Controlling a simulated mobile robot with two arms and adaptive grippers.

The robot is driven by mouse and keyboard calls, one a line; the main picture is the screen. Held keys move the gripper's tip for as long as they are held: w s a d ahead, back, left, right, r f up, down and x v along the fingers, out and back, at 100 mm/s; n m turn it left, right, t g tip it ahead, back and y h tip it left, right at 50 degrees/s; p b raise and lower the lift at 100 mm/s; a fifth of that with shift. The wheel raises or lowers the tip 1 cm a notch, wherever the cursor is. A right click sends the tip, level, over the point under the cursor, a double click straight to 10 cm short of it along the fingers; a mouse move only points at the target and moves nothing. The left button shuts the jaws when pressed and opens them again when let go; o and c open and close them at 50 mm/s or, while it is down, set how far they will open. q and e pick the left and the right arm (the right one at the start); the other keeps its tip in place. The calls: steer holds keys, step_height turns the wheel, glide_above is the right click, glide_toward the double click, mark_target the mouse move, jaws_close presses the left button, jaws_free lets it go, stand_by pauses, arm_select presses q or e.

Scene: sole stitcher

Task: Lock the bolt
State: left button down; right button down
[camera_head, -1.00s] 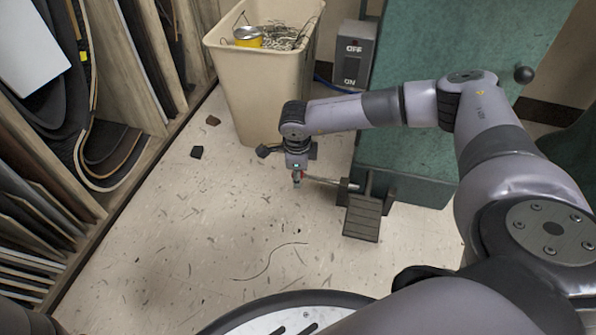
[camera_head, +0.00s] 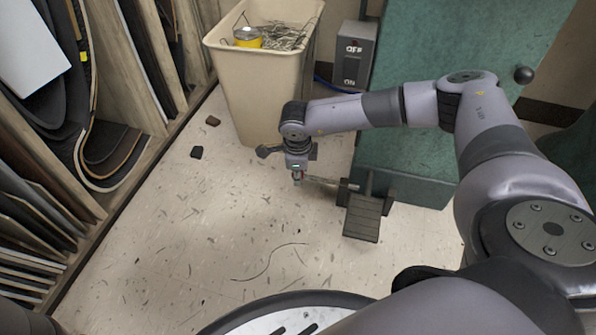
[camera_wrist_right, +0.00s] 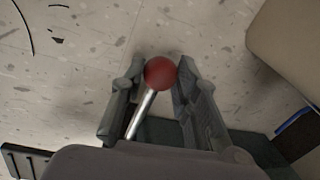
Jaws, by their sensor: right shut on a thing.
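A thin metal bolt lever (camera_head: 322,182) sticks out sideways from the low front of the green machine, near the pedal. It ends in a red ball knob (camera_wrist_right: 160,73). My right gripper (camera_head: 298,178) is at the knob end, low over the floor, with its wrist pointing down. In the right wrist view my right gripper's fingers (camera_wrist_right: 162,66) stand on both sides of the red knob and hold it, with the silver rod running back between them. The fingers mostly hide the knob in the head view. My left gripper is not in view.
The green machine (camera_head: 410,120) stands behind my right arm, with a pedal (camera_head: 362,217) at its foot. A grey OFF/ON switch box (camera_head: 354,62) and a beige bin (camera_head: 262,85) stand behind. Shelves of sheets line the left. The speckled floor (camera_head: 200,235) is mostly clear.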

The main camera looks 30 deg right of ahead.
mark_target(323, 180)
steer(key=shift+s+d+r+p, duration=0.1)
steer(key=shift+s+d+p, duration=0.2)
steer(key=shift+p, duration=0.05)
steer(key=s+d+p, duration=0.3)
steer(key=s, duration=0.1)
steer(key=shift+d+p, duration=0.15)
steer(key=shift+p, duration=0.25)
steer(key=shift+s+d, duration=0.2)
steer(key=shift+f, duration=0.2)
steer(key=shift+s, duration=0.1)
steer(key=c, duration=1.3)
jaws_free()
steer(key=shift+d, duration=0.1)
steer(key=shift+o, duration=0.4)
steer(key=shift+r, duration=0.1)
